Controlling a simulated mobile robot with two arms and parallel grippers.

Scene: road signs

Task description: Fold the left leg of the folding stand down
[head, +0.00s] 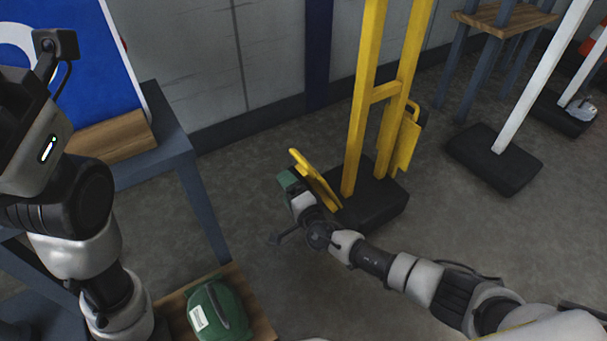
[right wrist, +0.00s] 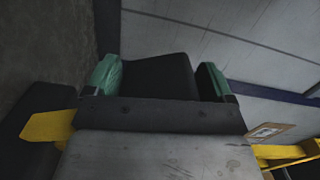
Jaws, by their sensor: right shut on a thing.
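The yellow folding stand (head: 364,110) stands upright on a black base (head: 385,205). Its left leg (head: 316,180) is a yellow plate leaning out to the left, low beside the base. My right gripper (head: 289,181), with green fingertips, is at this leg's outer side and is shut on it; the contact itself is mostly hidden. In the right wrist view the green fingertips (right wrist: 157,78) show, with yellow parts of the stand (right wrist: 48,127) at both sides. The right leg (head: 408,143) is upright against the post. My left arm is at the left; its fingertips are out of the picture.
A blue sign (head: 75,60) stands on a grey-blue table (head: 172,135) at the left. A green case (head: 217,312) lies on a wooden board (head: 262,322) at the bottom. A white post on a black base (head: 495,160) stands at the right. The floor between is clear.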

